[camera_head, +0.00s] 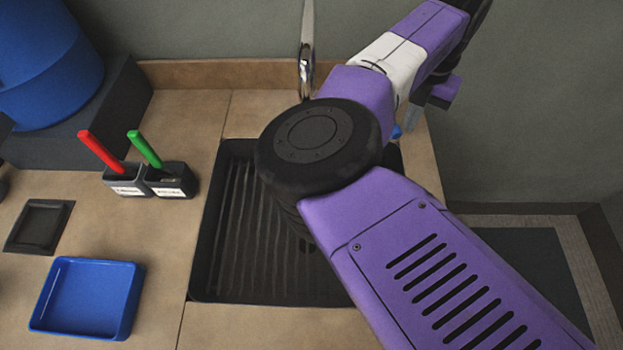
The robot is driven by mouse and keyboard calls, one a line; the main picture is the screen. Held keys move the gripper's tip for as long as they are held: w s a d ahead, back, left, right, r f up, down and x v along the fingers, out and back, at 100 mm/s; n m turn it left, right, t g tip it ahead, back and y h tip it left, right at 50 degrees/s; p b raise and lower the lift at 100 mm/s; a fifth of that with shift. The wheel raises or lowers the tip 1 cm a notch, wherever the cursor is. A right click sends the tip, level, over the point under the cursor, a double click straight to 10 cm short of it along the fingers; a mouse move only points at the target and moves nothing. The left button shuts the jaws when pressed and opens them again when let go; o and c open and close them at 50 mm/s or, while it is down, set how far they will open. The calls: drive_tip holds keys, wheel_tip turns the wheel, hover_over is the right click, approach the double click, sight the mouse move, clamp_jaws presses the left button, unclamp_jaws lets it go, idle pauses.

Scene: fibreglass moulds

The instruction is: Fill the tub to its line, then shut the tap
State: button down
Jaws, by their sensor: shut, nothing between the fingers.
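The metal tap (306,50) rises at the back, above the dark ribbed sink (235,230); its lower end is near my arm's black joint. My purple arm crosses in front of the sink and hides much of its middle and right. I cannot make out a tub or its fill line in the sink. A small blue piece (397,131) shows at the sink's back right; I cannot tell what it belongs to. My gripper (416,118) shows only in part behind my arm at the upper right, shut and empty. No water stream can be made out.
Two small dark holders (172,182) with a red stick (100,151) and a green stick (144,148) stand left of the sink. A blue tray (85,298) and a dark square pad (39,227) lie further left. A blue drum (45,65) stands at the back left.

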drive_tip(key=shift+a, duration=0.1)
idle(0.3)
drive_tip(key=shift+s+a, duration=0.4)
drive_tip(key=shift+a, duration=0.5)
drive_tip(key=shift+s+a, duration=0.35)
drive_tip(key=shift+a, duration=0.5)
drive_tip(key=shift+s+r+p, duration=0.2)
drive_tip(key=shift+r+p, duration=2.4)
drive_tip(key=shift+r, duration=1.45)
